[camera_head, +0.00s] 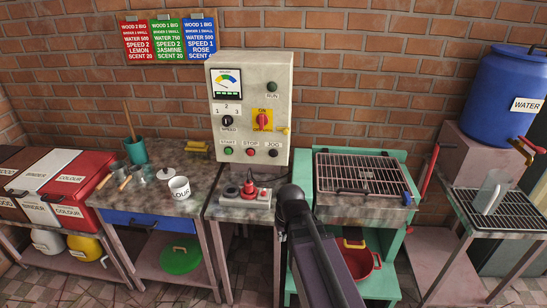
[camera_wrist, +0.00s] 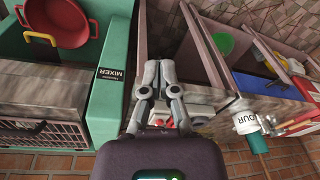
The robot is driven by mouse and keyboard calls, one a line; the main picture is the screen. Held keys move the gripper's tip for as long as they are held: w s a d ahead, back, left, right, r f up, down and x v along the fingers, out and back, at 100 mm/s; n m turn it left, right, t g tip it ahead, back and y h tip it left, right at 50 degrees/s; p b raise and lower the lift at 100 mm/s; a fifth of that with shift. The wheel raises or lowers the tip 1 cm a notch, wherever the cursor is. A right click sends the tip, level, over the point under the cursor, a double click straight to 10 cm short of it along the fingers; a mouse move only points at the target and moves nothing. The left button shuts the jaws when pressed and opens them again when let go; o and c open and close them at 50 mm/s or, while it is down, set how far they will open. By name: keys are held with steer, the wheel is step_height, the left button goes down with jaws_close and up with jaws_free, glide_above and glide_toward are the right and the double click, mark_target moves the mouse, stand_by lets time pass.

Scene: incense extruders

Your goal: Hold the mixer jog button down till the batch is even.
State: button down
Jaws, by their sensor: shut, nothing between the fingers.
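The black JOG button (camera_head: 272,153) is at the lower right of the grey control box (camera_head: 250,110) on the brick wall. The mixer (camera_head: 360,175) stands to its right, a teal frame under a barred grate; the batch inside cannot be made out. Its label plate (camera_wrist: 110,78) shows in the wrist view. My gripper (camera_wrist: 160,68) is shut and empty in the wrist view, with its fingers together. In the head view my dark arm rises in front of the gap between the benches, below the box; the fingers cannot be made out there. The button is not visible in the wrist view.
A socket block (camera_head: 246,194) with a red plug sits on the bench below the box. The box also carries a red-and-yellow rotary switch (camera_head: 263,120) and a dial gauge (camera_head: 227,84). A white cup (camera_head: 180,188) stands left. A blue water drum (camera_head: 500,95) is far right.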

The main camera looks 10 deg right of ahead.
mark_target(273, 154)
steer(key=w+d+r+t+y+b, duration=0.1)
steer(key=w+t, duration=0.4)
steer(key=w, duration=0.9)
steer(key=w+d+r+t+y+b, duration=0.1)
steer(key=w+t+b, duration=0.3)
steer(key=w, duration=1.1)
steer(key=shift+w+r+n+t+y, duration=0.3)
steer(key=shift+r+t+y, duration=0.3)
steer(key=shift+r, duration=0.25)
steer(key=shift+d, duration=0.1)
steer(key=shift+w, duration=0.1)
steer(key=shift+w+d, duration=0.45)
steer(key=shift+w, duration=0.9)
steer(key=shift+w+d, duration=0.45)
steer(key=shift+w, duration=0.85)
steer(key=shift+w+d, duration=0.45)
steer(key=shift+w, duration=0.9)
